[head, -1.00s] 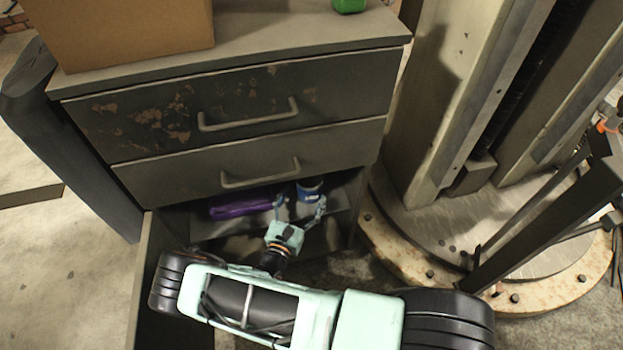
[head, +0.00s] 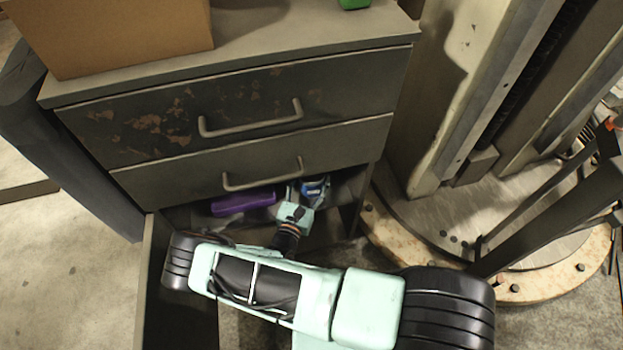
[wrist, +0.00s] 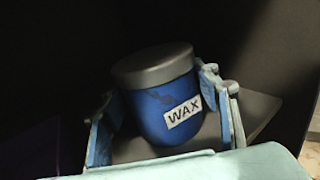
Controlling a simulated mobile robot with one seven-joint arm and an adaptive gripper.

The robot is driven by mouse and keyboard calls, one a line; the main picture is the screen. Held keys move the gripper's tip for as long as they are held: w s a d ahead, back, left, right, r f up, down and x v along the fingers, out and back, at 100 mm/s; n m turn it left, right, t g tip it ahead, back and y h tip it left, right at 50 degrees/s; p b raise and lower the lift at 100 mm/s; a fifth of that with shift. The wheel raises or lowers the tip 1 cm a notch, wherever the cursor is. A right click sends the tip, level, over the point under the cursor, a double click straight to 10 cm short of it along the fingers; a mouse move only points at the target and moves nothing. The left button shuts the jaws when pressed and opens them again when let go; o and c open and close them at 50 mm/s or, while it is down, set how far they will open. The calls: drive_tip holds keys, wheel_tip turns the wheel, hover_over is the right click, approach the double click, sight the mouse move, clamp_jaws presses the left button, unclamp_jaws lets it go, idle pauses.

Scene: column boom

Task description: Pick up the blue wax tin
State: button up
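The blue wax tin (wrist: 165,107) has a grey lid and a white label reading WAX. In the head view the tin (head: 314,187) is in the lower part of the cabinet, beneath the second drawer front and partly covered by my gripper. My gripper (head: 307,190) reaches in from the front. In the wrist view my gripper (wrist: 168,112) has one finger on each side of the tin. The fingers are spread and look open, with a small gap at the left; contact at the right is unclear.
A purple object (head: 243,201) lies left of the tin. The second drawer's handle (head: 262,174) hangs just above my gripper. A cardboard box (head: 130,38) and a green item (head: 354,3) are on the cabinet top. A column on a round base (head: 470,220) stands to the right.

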drive_tip(key=c, duration=0.8)
drive_tip(key=shift+r, duration=0.1)
drive_tip(key=shift+c, duration=0.9)
